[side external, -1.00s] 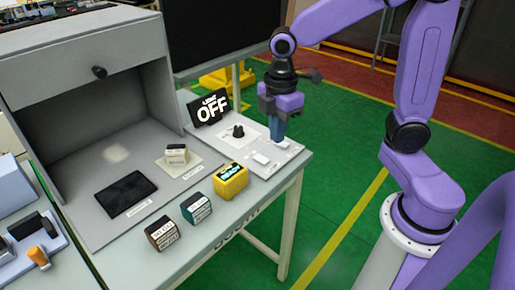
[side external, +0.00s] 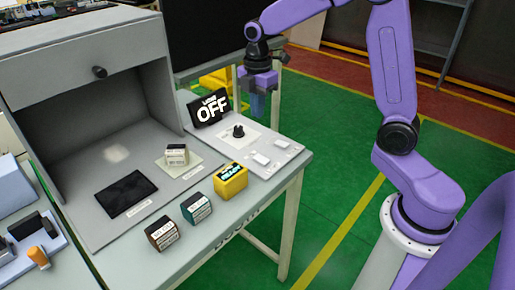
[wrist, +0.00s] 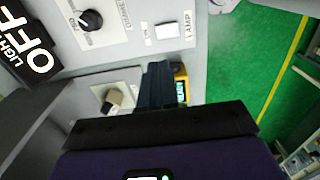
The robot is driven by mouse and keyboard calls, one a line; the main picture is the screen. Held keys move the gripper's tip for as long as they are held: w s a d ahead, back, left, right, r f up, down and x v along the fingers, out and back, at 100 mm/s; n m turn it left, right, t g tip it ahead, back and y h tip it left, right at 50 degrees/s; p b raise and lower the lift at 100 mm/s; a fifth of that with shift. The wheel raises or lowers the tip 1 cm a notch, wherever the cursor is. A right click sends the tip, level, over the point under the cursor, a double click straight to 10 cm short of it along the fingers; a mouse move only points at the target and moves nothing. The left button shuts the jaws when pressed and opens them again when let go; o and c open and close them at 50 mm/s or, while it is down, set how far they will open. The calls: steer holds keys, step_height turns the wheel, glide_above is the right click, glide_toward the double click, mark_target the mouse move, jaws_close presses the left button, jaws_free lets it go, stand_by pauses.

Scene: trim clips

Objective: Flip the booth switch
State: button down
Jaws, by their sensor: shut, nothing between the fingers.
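The grey booth (side external: 83,63) stands open at the left. On the panel (side external: 221,142) beside it are a black knob (side external: 238,131) and two white switches, a nearer one (side external: 262,159) and a farther one (side external: 282,143). The light sign (side external: 209,108) behind the knob reads OFF. In the wrist view, a white switch labelled LAMP (wrist: 167,31) and the knob (wrist: 92,20) lie beyond my fingers. My gripper (side external: 257,112) is shut and empty, raised above the back of the panel, apart from the switches.
A yellow box (side external: 230,180), a teal box (side external: 196,208) and a brown box (side external: 162,233) stand along the table's front. A small box on a pad (side external: 177,155) and a black pad (side external: 126,194) lie at the booth.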

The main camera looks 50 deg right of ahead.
mark_target(258, 157)
step_height(258, 157, down, 14)
steer(key=shift+r, duration=0.1)
stand_by(0.6)
steer(key=shift+w+f, duration=0.1)
steer(key=shift+f, duration=0.25)
stand_by(0.3)
steer(key=shift+s+r, duration=0.35)
steer(key=shift+s, duration=0.45)
steer(key=shift+r, duration=0.1)
